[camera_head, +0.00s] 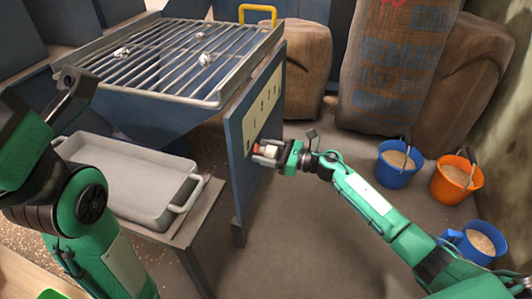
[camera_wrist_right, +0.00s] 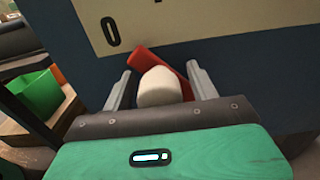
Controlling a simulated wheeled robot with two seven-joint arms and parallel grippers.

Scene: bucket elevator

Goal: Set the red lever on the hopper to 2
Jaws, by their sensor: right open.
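The blue hopper panel (camera_head: 239,130) carries a cream scale plate (camera_head: 263,105); its marks are too small to read in the head view. In the right wrist view the plate (camera_wrist_right: 180,15) shows a 0 at its left. The red lever (camera_wrist_right: 144,58) has a pale knob (camera_wrist_right: 159,88) and slants with its upper end up-left, below the 0. My right gripper (camera_head: 265,152) is open at the panel, its fingers on either side of the knob, with visible gaps. The lever's exact setting is unclear. My left arm shows at the left, but its fingers are not visible.
The hopper's barred grate (camera_head: 185,60) holds several pale lumps. A metal tray (camera_head: 125,178) stands on a bench at left. Sacks (camera_head: 395,70) stand behind. A blue bucket (camera_head: 398,172), an orange bucket (camera_head: 448,187) and another blue bucket (camera_head: 470,252) stand at right. Floor before the panel is clear.

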